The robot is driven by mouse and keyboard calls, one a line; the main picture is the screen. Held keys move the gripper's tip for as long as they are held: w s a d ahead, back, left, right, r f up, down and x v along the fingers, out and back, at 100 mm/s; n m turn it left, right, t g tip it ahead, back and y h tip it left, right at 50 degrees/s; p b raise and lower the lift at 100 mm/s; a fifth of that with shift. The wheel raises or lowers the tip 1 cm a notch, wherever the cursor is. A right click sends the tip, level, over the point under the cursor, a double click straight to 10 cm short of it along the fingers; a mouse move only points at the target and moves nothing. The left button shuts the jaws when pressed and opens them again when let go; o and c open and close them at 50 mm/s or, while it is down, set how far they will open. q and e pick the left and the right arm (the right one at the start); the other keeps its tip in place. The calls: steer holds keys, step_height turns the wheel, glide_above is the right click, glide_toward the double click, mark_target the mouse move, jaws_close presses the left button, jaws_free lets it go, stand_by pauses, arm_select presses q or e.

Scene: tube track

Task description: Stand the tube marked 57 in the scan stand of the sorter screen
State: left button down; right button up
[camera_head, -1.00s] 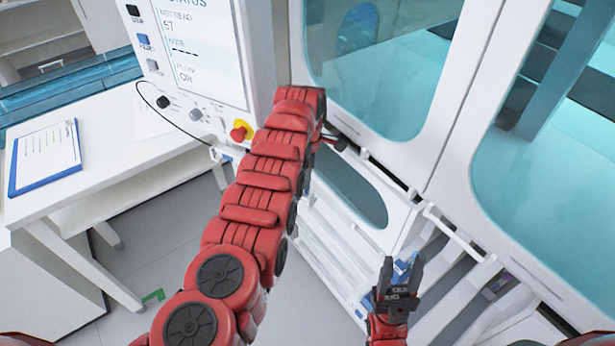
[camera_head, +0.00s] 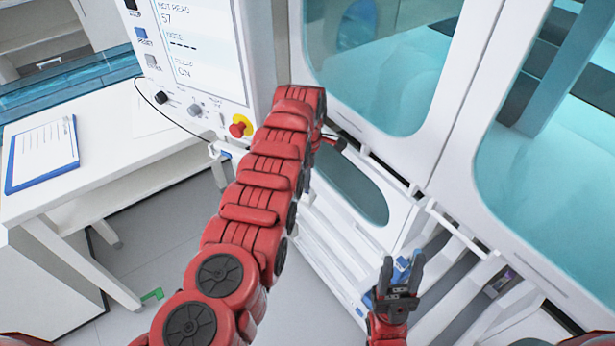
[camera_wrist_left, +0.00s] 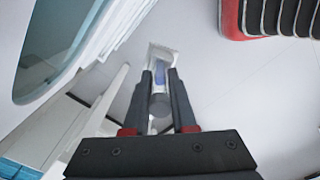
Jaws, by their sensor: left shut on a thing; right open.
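My left gripper (camera_head: 333,143) is mostly hidden behind my red arm in the head view, close to the front of the white machine. In the left wrist view my left gripper (camera_wrist_left: 160,80) is shut on a tube (camera_wrist_left: 160,106) with a grey round end; no number is readable on it. A pale holder-like piece (camera_wrist_left: 161,52) with a blue patch shows just past the fingertips; I cannot tell whether the tube touches it. The sorter screen (camera_head: 205,50) reads "NOT READ 57".
A red stop button (camera_head: 240,126) and knobs sit under the screen. A small white bracket (camera_head: 222,151) with blue is below them, near a black cable. A white table (camera_head: 110,140) with a clipboard (camera_head: 42,155) stands left. Glass doors (camera_head: 385,60) rise behind my grippers.

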arm_select(q)
steer(key=c, duration=0.7)
jaws_free()
steer(key=shift+o, duration=0.2)
steer(key=shift+r, duration=0.15)
step_height(320, 180, up, 6)
steer(key=b, duration=0.2)
steer(key=shift+w+b, duration=0.1)
steer(key=shift+b, duration=0.2)
step_height(320, 180, up, 4)
steer(key=shift+a+f, duration=0.15)
steer(key=shift+f, duration=0.1)
step_height(320, 180, up, 8)
steer(key=p, duration=0.6)
steer(key=shift+f+p, duration=0.15)
steer(key=shift+p, duration=0.15)
steer(key=shift+d+f, duration=0.1)
steer(key=shift+d, duration=0.1)
